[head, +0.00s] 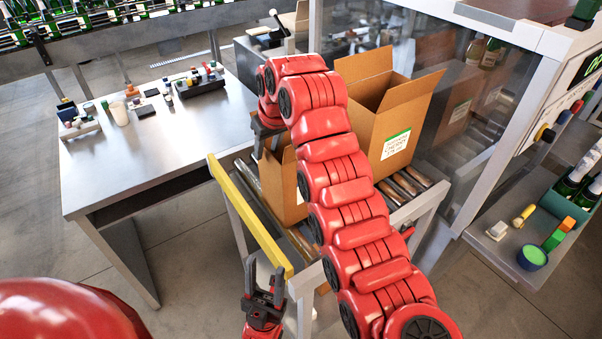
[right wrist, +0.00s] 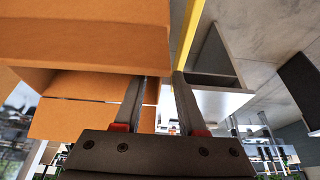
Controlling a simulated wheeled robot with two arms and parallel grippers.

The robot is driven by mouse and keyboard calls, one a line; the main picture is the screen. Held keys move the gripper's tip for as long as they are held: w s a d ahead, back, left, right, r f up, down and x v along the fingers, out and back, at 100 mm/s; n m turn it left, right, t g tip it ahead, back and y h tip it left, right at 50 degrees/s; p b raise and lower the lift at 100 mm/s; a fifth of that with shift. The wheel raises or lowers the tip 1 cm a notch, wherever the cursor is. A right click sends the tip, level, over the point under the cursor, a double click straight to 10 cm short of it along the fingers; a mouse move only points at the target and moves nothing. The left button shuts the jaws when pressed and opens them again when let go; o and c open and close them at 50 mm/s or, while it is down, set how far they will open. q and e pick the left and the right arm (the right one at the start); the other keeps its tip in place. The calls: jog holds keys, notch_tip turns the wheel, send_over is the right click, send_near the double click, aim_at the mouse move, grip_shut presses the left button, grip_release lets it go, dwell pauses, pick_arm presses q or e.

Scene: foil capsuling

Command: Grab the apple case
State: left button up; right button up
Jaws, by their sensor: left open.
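Two open cardboard cases sit on the roller conveyor. The far case (head: 392,122) has raised flaps and a white-and-green label too small to read surely. My right gripper (head: 264,134) is at the near case's left side, partly hidden. In the right wrist view its fingers (right wrist: 162,80) are apart, close under orange cardboard (right wrist: 85,85). My left gripper (head: 263,287) is open and empty, low in front of the conveyor.
A yellow rail (head: 250,215) edges the conveyor (head: 405,185) on the left. A grey table (head: 150,150) with small items stands left of it.

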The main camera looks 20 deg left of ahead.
aim_at(280, 191)
jog(key=shift+f+p, duration=0.25)
jog(key=shift+p, duration=0.05)
jog(key=p+x, duration=0.1)
jog(key=x, duration=0.1)
jog(key=p+x, duration=0.1)
jog(key=x, duration=0.1)
jog(key=shift+s+d+f, duration=0.15)
jog(key=shift+s+f, duration=0.05)
jog(key=shift+f, duration=0.05)
jog(key=shift+f+b, duration=0.25)
jog(key=shift+b, duration=0.05)
dwell(0.4)
grip_shut()
dwell(1.3)
